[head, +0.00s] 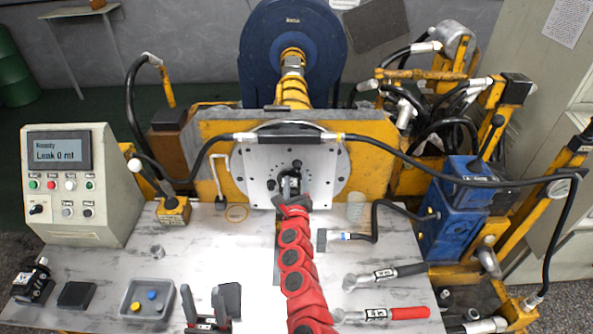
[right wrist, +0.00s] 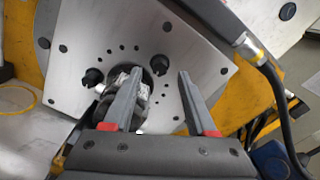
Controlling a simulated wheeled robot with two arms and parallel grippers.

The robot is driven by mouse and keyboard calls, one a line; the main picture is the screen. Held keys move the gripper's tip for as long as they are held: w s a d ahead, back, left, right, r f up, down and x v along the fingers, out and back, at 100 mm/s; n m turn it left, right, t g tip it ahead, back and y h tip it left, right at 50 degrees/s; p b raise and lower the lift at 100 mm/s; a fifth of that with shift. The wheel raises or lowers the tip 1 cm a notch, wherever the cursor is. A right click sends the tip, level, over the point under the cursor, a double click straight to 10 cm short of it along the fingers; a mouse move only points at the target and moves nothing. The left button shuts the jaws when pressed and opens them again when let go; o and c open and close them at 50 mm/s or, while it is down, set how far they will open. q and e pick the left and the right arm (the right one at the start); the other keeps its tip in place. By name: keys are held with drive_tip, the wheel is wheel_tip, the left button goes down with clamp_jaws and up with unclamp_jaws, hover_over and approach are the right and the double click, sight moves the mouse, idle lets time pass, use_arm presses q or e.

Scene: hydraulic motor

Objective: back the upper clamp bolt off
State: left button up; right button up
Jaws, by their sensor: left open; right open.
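A square metal plate (head: 330,180) stands upright on the yellow frame. Two black bolts show on its face, the upper one (head: 297,164) near the centre and another (head: 271,185) lower left. In the right wrist view these look like the dark knob (right wrist: 159,63) between the fingertips and the knob (right wrist: 93,77) left of them. My right gripper (head: 291,188) is open in front of the plate, its fingers (right wrist: 160,73) pointing at it; whether they touch the upper bolt I cannot tell. A metal part shows behind the left finger. My left gripper (head: 207,300) is open and empty, low over the table.
A control box (head: 70,185) reading "Leak 0 ml" stands left. A grey tray (head: 128,308) holds small coloured parts. Two wrenches, one black-handled (head: 385,274) and one red-handled (head: 385,314), lie right. A black hose (head: 440,178) arches across the plate's top. The table's left middle is fairly clear.

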sight(297, 168)
drive_tip(key=shift+w, duration=0.5)
drive_tip(key=shift+w+a+r+p, duration=0.1)
drive_tip(key=shift+w+r+p, duration=0.1)
drive_tip(key=shift+w, duration=0.15)
drive_tip(key=shift+w+a+r+p, duration=0.1)
drive_tip(key=shift+w+p, duration=0.05)
drive_tip(key=shift+w, duration=0.15)
drive_tip(key=shift+w+d+f, duration=0.1)
drive_tip(key=shift+w+f, duration=0.1)
drive_tip(key=shift+w, duration=0.2)
drive_tip(key=shift+w+d+f, duration=0.2)
drive_tip(key=shift+w+d, duration=0.05)
clamp_jaws()
